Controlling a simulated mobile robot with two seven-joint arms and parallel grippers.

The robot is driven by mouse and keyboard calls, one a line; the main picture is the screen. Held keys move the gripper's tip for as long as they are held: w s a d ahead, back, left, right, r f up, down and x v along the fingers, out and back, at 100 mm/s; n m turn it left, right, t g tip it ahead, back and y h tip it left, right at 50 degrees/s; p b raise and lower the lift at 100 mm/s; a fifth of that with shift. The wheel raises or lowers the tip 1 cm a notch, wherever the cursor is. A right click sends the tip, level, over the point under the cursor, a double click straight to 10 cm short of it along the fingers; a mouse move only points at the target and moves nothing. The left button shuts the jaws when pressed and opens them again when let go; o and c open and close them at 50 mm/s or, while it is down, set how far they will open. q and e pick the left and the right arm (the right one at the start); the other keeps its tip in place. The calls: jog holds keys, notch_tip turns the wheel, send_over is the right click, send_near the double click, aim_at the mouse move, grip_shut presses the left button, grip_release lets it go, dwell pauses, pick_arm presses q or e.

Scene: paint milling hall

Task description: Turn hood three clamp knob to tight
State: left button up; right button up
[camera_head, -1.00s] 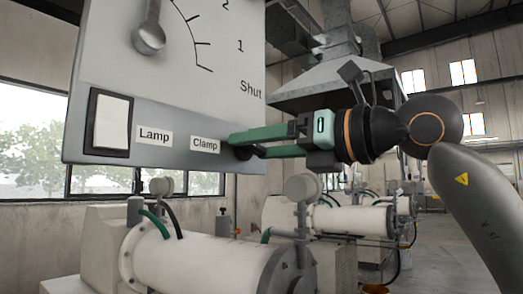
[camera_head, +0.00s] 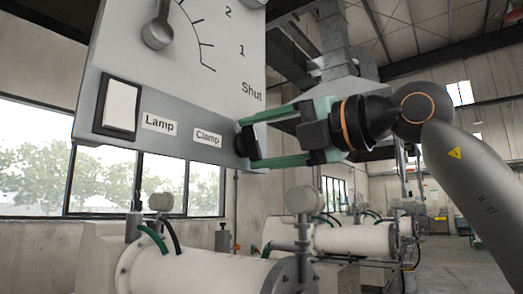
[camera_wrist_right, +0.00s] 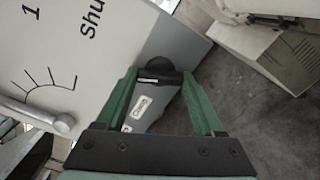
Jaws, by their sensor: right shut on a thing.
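The clamp knob (camera_head: 246,139) is a dark knob at the right end of the grey panel's lower strip, beside the "Clamp" label (camera_head: 208,137). My right gripper (camera_head: 248,146) is shut on it, with one green finger above and one below in the head view. In the right wrist view the dark knob (camera_wrist_right: 160,69) sits between the two green fingertips (camera_wrist_right: 159,74). The fingers hide part of its sides, and I cannot read a pointer or a tight mark on it. My left gripper is not in view.
The panel (camera_head: 180,85) also carries a white lamp rocker switch (camera_head: 121,106) and a grey lever (camera_head: 158,36) on a scale reading "Shut", 1 and 2. Below stand pale mill cylinders (camera_head: 205,275) with hoses. Open floor lies at the right.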

jog(key=m+b, duration=0.1)
jog(key=m, duration=0.2)
jog(key=shift+m, duration=0.4)
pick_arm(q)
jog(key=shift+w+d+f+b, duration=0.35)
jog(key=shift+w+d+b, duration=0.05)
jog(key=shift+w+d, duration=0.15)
pick_arm(e)
jog(key=shift+r+m, duration=0.1)
jog(key=shift+m, duration=0.4)
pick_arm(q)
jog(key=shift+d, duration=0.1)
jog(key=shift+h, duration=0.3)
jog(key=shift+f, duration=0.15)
pick_arm(e)
jog(key=o, duration=1.4)
pick_arm(q)
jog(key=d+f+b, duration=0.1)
jog(key=b, duration=0.1)
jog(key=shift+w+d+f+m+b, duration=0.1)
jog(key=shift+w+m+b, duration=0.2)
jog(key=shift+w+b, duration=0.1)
pick_arm(e)
jog(key=v, duration=1.2)
jog(key=shift+s+d, duration=0.15)
jog(key=shift+d, duration=0.1)
